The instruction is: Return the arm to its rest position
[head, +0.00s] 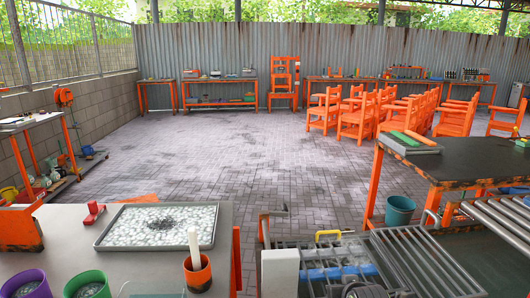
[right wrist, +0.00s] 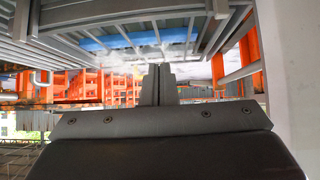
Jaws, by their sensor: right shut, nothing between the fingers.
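My right gripper (right wrist: 159,84) shows in the right wrist view, with its two grey fingers together and nothing between them. The dark wrist body fills the bottom of that view. Metal bars (right wrist: 185,25) and an orange frame (right wrist: 247,55) appear around and beyond the fingers, and the scene looks upside down there. My left gripper is not in view.
A table at front left bears a tray of pale flakes (head: 110,240), a red item (head: 93,212), an orange cup (head: 197,272) and pots. A metal rack (head: 440,265) stands at front right, beside a dark-topped table (head: 470,160). The paved floor (head: 220,150) between is clear.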

